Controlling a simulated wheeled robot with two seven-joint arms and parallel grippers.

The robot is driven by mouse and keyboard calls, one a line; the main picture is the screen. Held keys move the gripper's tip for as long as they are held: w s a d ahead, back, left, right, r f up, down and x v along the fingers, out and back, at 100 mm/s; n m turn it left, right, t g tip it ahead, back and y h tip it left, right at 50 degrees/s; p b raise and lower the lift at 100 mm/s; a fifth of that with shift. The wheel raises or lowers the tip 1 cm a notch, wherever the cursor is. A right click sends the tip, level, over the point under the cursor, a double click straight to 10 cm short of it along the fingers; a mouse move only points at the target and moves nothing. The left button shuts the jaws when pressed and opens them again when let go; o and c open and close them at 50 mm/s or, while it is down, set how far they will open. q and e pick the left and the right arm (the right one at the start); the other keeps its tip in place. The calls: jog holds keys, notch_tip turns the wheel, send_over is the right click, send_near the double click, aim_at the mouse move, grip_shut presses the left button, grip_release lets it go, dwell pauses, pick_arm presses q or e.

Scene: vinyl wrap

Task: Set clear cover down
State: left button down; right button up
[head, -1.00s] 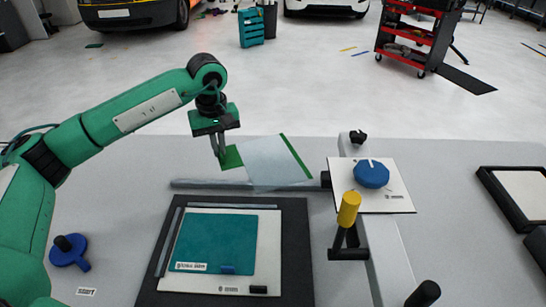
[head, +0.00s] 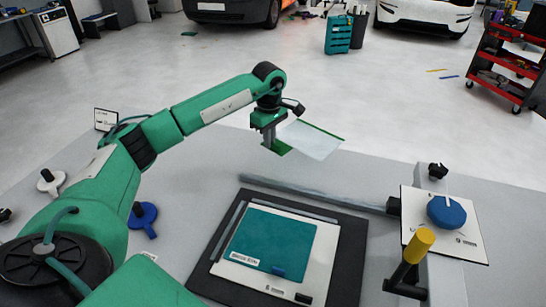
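The clear cover (head: 313,141) is a thin see-through sheet with green strips along its edges. My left gripper (head: 271,145) is shut on the green tab at its left end. It holds the cover tilted in the air, beyond the black mat (head: 349,245) and its long grey bar. On the mat lies a white board (head: 321,262) with a teal sheet (head: 272,243) on top. My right gripper is not in view.
A blue knob on a white plate (head: 446,212) and a yellow-topped handle (head: 421,242) stand right of the mat. A blue-handled piece (head: 143,217) lies left, beside my arm. A red tool cart (head: 507,65) stands on the floor behind.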

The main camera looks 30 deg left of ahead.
aim_at(270, 168)
pick_arm(q)
notch_tip(270, 168, down, 3)
jog(key=shift+f, duration=0.55)
notch_tip(270, 168, down, 3)
jog(key=shift+f+p, duration=0.2)
jog(key=shift+p, duration=0.3)
jog(key=shift+f, duration=0.25)
jog(key=c, duration=2.1)
grip_release()
jog(key=shift+f, duration=0.15)
jog(key=o, duration=0.5)
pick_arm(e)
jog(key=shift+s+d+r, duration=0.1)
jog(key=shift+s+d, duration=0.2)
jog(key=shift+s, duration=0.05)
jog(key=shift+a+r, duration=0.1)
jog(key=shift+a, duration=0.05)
